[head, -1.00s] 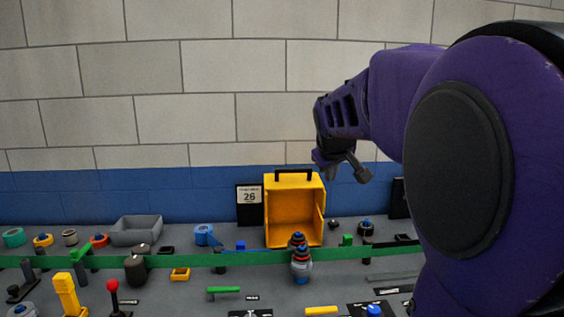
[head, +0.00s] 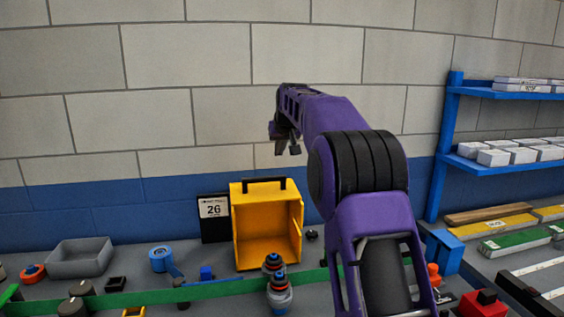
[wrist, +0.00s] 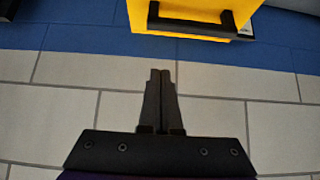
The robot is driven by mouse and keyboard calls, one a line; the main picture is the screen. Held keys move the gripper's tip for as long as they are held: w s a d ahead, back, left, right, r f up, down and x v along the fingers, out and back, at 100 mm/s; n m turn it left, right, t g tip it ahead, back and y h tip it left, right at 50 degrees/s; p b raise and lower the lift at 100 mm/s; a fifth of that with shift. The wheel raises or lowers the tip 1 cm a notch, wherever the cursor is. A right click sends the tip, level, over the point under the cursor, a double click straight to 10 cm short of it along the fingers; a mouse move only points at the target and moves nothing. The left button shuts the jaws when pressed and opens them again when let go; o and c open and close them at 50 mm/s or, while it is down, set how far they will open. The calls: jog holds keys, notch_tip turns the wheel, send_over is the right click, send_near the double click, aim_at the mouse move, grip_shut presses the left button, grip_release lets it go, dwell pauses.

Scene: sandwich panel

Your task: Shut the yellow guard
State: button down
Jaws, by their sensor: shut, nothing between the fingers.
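The yellow guard (head: 240,225) is a box-shaped cover with a black handle (head: 257,186) on top, standing at the back of the bench near the wall. Its front shows an open hollow, and I see its inner walls. In the wrist view the yellow guard (wrist: 185,18) is at the top edge with its black handle (wrist: 193,28). My gripper (head: 287,150) is above the guard and a little to its right in the head view, apart from it. In the wrist view my gripper (wrist: 161,72) has its fingers together, with nothing between them.
A dark panel with a "26" card (head: 214,208) stands left of the guard. A green strip (head: 210,290) runs across the bench in front, with stacked round parts (head: 277,290) near it. A grey tray (head: 80,258) sits left, and blue shelves (head: 500,160) stand right.

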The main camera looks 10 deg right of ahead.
jog(key=p, duration=0.1)
send_over(275, 184)
notch_tip(275, 184, down, 7)
jog(key=shift+w+r, duration=0.1)
jog(key=shift+r, duration=0.05)
jog(key=shift+f, duration=0.2)
jog(key=shift+s+b, duration=0.75)
jog(key=shift+s, duration=1.15)
jog(key=shift+f, duration=0.1)
